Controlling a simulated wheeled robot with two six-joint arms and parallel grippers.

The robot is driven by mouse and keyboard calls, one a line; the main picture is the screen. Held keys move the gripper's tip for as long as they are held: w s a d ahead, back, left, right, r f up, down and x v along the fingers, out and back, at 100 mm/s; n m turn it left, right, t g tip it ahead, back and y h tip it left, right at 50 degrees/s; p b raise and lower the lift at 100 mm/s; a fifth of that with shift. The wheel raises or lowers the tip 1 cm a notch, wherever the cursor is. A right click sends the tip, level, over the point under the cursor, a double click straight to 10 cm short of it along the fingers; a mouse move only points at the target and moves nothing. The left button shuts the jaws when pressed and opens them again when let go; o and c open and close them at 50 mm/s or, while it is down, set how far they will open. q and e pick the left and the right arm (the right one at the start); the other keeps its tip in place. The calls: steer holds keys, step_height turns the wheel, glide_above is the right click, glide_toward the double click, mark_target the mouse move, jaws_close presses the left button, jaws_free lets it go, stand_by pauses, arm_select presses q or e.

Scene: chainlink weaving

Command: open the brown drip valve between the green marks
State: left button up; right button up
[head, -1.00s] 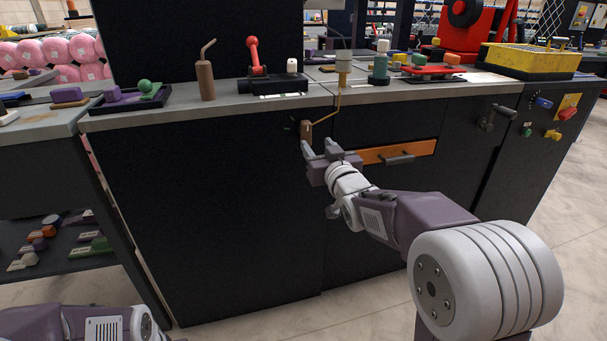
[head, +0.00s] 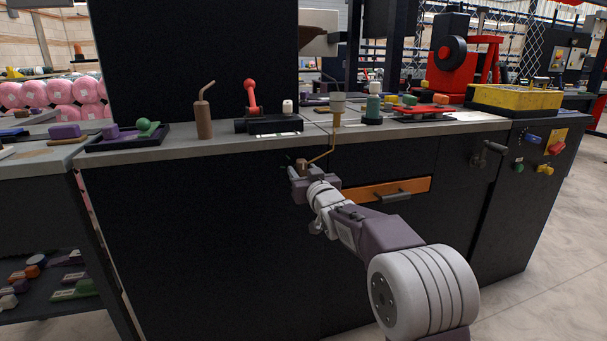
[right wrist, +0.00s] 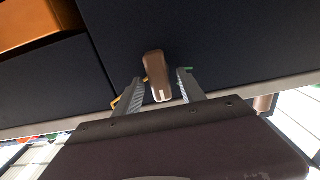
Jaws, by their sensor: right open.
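The brown drip valve (head: 302,164) is a small brown handle on the dark cabinet front, at the lower end of a thin brass tube (head: 322,156). In the right wrist view the valve handle (right wrist: 157,72) has a pale line at its near end. It stands between the two fingers of my right gripper (right wrist: 162,92), which is open, with a gap visible on each side. In the head view my right gripper (head: 300,176) is at the valve and partly covers it. My left gripper is out of view.
An orange drawer (head: 385,188) with a dark handle is right of my gripper. The countertop (head: 225,138) above carries a brown bottle (head: 203,118), a red-handled device (head: 255,110) and a brass cup (head: 337,103). The cabinet front to the left is bare.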

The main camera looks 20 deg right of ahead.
jaws_close()
steer(key=shift+n, duration=0.3)
steer(key=n+b, duration=0.1)
steer(key=n, duration=0.1)
steer(key=n+b, duration=0.1)
steer(key=n, duration=0.1)
steer(key=shift+a+f+n, duration=0.15)
steer(key=shift+f+n, duration=0.05)
steer(key=shift+n, duration=0.1)
steer(key=n+b, duration=0.2)
steer(key=n, duration=0.1)
steer(key=shift+a, duration=0.1)
steer(key=shift+n+b, duration=1.05)
steer(key=shift+n, duration=0.65)
